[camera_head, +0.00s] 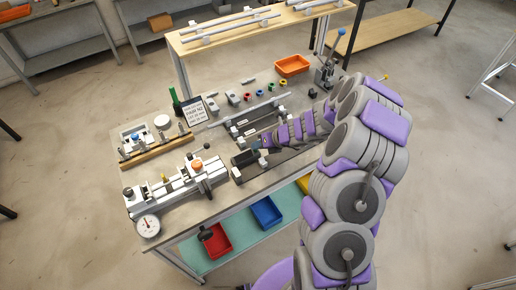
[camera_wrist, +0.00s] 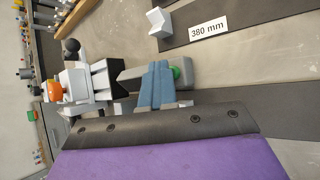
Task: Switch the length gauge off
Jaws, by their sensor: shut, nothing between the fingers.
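My gripper (camera_wrist: 155,85) shows in the wrist view as blue-grey fingers pressed together, with nothing between them. In the head view its tip (camera_head: 258,145) is over the middle of the bench. Beyond the fingers is a grey block (camera_wrist: 128,75) with a small green part (camera_wrist: 177,72), partly hidden by them; I cannot tell whether they touch. I cannot say for certain which thing is the length gauge. A white-grey device with an orange knob (camera_head: 197,165) and a round dial (camera_head: 148,225) lies left of my gripper. Its orange knob (camera_wrist: 54,91) also shows in the wrist view.
A dark strip (camera_wrist: 250,25) carries a "380 mm" label (camera_wrist: 208,29). Red (camera_head: 216,240) and blue (camera_head: 266,212) bins sit below.

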